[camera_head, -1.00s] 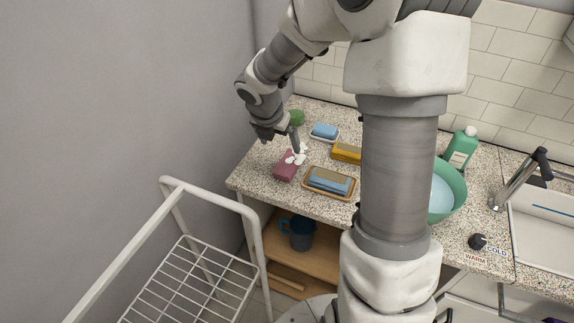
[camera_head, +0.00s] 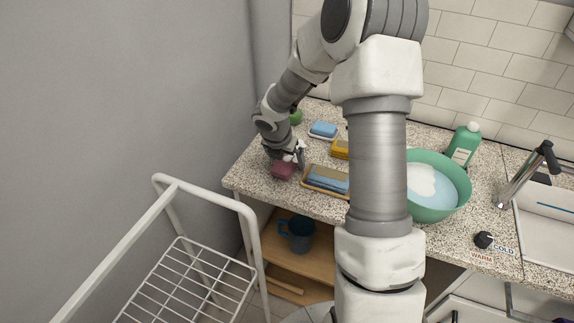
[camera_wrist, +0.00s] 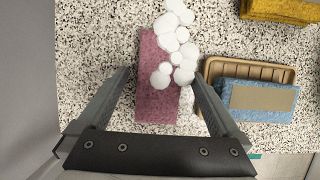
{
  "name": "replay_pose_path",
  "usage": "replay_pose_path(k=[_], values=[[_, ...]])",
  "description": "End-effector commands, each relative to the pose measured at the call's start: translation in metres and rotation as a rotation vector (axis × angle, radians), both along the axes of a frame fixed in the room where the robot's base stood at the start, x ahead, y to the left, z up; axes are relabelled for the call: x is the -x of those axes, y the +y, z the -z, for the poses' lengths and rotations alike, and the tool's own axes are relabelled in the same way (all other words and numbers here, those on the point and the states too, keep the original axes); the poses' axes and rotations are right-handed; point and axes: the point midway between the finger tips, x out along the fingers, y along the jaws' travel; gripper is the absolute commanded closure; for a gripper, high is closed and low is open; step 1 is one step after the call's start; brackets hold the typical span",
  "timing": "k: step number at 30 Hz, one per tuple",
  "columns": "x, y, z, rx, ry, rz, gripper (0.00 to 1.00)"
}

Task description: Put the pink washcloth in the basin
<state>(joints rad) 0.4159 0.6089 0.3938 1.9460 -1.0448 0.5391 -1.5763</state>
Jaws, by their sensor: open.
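The pink washcloth (camera_head: 283,171) lies flat on the speckled counter near its left front edge. In the wrist view the pink washcloth (camera_wrist: 156,85) has white foam balls (camera_wrist: 175,45) along its right side. My gripper (camera_wrist: 160,85) is open above it, with one finger on each side of the cloth; I cannot tell how high the fingertips are. In the head view my gripper (camera_head: 290,158) partly covers the cloth. The green basin (camera_head: 440,205) stands on the counter at the right, holding pale blue water and white foam; my arm hides its left edge.
A tan tray (camera_head: 313,186) with a blue sponge-like block (camera_wrist: 258,98) lies right of the cloth. A yellow block (camera_head: 340,149), a blue block in a white dish (camera_head: 323,129), and a green bottle (camera_head: 464,145) stand farther back. A white rack (camera_head: 190,275) stands in front.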

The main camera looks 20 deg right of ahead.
Motion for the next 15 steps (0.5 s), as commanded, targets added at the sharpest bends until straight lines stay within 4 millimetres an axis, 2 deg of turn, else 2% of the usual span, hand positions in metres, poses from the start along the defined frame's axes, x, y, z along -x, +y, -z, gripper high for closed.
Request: replay_pose_path(k=[5,15], values=[[-0.0002,0.0001,-0.0010,0.000,-0.001,0.000,0.02],[0.0000,0.0003,-0.0011,0.000,0.000,0.000,0.63]])
